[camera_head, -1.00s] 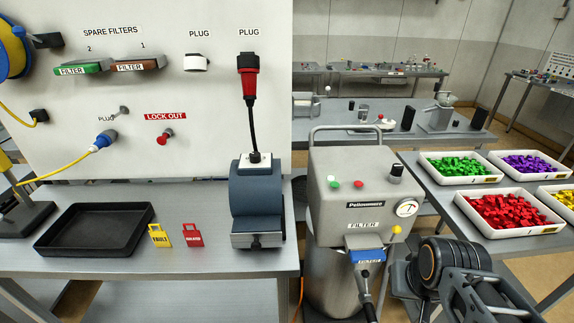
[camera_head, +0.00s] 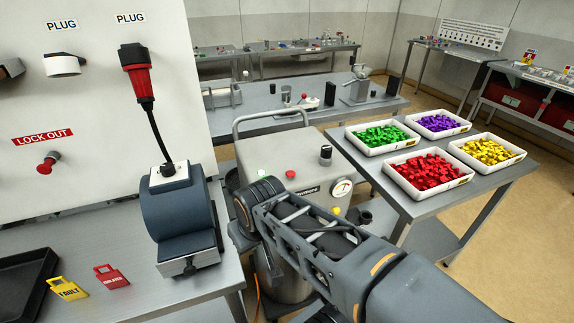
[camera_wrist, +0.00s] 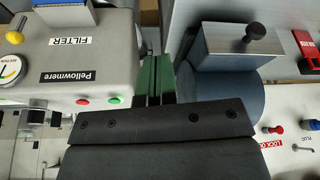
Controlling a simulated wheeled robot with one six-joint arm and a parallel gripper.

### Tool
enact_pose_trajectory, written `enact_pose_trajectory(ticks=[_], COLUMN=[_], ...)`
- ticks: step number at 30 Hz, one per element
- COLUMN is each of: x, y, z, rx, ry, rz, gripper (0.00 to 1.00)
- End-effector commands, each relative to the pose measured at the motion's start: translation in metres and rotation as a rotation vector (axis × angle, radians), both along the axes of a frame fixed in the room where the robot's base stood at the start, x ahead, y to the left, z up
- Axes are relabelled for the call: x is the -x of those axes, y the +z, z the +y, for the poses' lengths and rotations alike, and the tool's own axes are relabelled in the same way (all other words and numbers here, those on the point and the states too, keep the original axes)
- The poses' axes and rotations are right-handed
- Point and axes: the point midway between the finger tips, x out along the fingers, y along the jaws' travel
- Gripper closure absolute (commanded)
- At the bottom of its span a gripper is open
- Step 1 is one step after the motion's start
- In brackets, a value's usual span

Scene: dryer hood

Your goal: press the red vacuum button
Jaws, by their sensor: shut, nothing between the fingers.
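The red vacuum button (camera_head: 290,174) is on the upper front of the grey vacuum unit (camera_head: 315,160), right of a green button (camera_head: 262,174). In the wrist view, which shows the unit upside down, the red button (camera_wrist: 83,101) is left of the green button (camera_wrist: 115,100). My gripper (camera_wrist: 155,60) shows there as two green fingers, closed together and empty. They are to the right of both buttons, apart from them, beside the unit's edge. In the head view my wrist covers the unit's lower front and hides the fingers.
A blue-grey motor block (camera_head: 180,215) with a plugged cable stands on the bench left of the unit. A handle (camera_head: 270,118) arches behind. Trays of colored blocks (camera_head: 425,175) are right.

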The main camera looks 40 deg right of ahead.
Motion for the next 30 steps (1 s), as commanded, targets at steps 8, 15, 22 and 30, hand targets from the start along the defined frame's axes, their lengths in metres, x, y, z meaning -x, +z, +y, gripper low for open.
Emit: enact_pose_trajectory(ticks=[8, 15, 22, 30], x=[-0.047, -0.109, -0.13, -0.133], y=[0.046, 0.104, 0.131, 0.137], z=[-0.035, -0.129, -0.198, -0.217], rx=[0.002, 0.0, -0.005, -0.005], ry=[-0.077, -0.192, -0.25, -0.262], rz=[0.014, 0.038, 0.046, 0.047], gripper=[1.0, 1.0, 1.0, 1.0])
